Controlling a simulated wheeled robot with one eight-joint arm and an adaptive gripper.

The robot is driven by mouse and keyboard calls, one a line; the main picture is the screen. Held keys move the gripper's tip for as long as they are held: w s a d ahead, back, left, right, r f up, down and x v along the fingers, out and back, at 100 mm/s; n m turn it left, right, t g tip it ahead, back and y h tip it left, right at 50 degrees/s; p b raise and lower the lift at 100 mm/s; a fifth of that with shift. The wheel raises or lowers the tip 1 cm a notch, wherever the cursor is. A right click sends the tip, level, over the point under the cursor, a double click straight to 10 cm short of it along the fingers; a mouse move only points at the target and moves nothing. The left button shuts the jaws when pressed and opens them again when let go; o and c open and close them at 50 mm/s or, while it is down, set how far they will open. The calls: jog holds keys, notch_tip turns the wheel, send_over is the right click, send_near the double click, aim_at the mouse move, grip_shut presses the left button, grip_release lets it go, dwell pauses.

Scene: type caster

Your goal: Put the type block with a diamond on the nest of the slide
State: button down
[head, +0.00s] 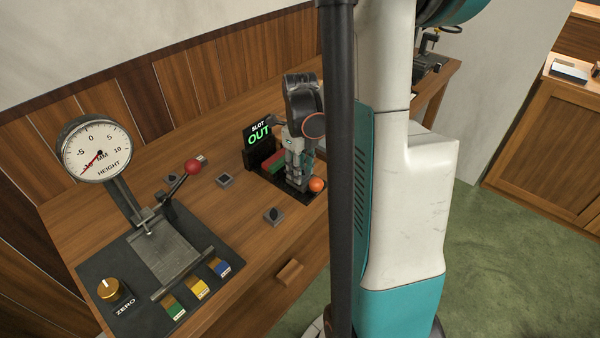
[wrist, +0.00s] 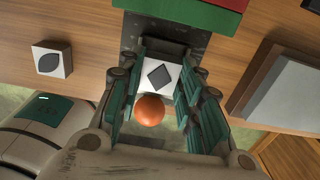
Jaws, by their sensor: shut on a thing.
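The type block with a diamond (wrist: 158,86) has a white top with a dark diamond, face up. My gripper (wrist: 168,82) is shut on it, with teal-padded fingers on both sides. In the head view my gripper (head: 297,180) points down over the dark slide unit at the back right of the desk, and hides the block. The slide's orange ball knob (wrist: 150,110) is close beside the block; it also shows in the head view (head: 316,185). The nest is hidden under the block and fingers. I cannot tell whether the block touches it.
A "SLOT OUT" sign (head: 257,134) stands behind the gripper. Other type blocks lie on the desk, one with a leaf shape (wrist: 52,60) and another farther back (head: 224,180). A height gauge (head: 95,148) with a red-knobbed lever (head: 192,167) stands at the left.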

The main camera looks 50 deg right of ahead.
jog(key=shift+f, duration=0.25)
jog(key=shift+f, duration=0.2)
jog(key=c, duration=1.1)
grip_release()
notch_tip(320, 180, up, 12)
jog(key=p, duration=0.4)
jog(key=shift+r, duration=0.2)
